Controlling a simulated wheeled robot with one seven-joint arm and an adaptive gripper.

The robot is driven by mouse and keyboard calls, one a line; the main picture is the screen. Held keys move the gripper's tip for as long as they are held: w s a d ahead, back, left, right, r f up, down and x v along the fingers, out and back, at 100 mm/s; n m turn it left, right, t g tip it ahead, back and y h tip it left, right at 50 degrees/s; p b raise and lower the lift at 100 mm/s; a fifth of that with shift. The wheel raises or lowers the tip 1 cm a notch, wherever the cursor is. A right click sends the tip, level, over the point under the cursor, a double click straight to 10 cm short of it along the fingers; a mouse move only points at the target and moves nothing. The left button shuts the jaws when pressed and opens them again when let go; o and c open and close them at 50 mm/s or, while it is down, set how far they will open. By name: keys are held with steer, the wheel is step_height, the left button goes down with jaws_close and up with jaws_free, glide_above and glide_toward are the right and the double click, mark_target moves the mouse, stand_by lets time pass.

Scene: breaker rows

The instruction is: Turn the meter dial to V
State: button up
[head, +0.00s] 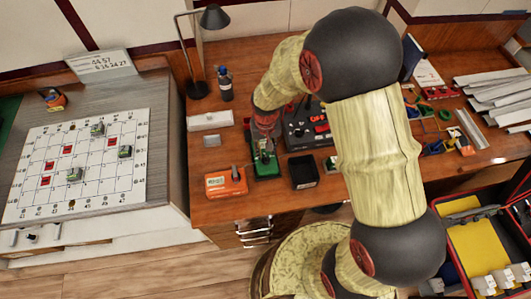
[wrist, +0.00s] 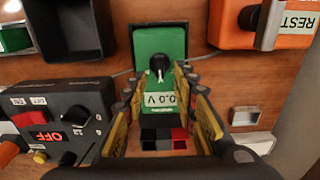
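The green meter (wrist: 174,42) lies on the wooden desk and also shows in the head view (head: 265,168). Its black round dial (wrist: 158,62) has a pale pointer mark toward the meter's small white display (wrist: 159,100). The display seems to show 0.0 and a letter, but I cannot read it surely. My gripper (wrist: 157,82) is open and empty, its yellow-padded fingers on either side of the meter's lower part, with the dial between and just beyond the tips. Contact with the dial is not visible. In the head view my gripper (head: 264,140) is above the meter, partly hidden by my arm.
An orange box (head: 226,182) labelled REST stands left of the meter in the head view, a black bin (head: 304,172) right of it. A black panel (wrist: 65,120) with red OFF switch is close to my fingers. Black and red sockets (wrist: 165,138) lie between the fingers.

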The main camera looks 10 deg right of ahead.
mark_target(266, 157)
step_height(266, 157, up, 9)
steer(key=shift+f, duration=0.15)
stand_by(0.6)
steer(key=s+d+r+t, duration=0.2)
steer(key=s+d+r, duration=0.3)
steer(key=s+r, duration=0.4)
steer(key=s+d+r+t, duration=0.3)
steer(key=s+r, duration=0.6)
steer(key=r, duration=0.7)
steer(key=shift+d+t, duration=0.3)
steer(key=shift+d, duration=0.55)
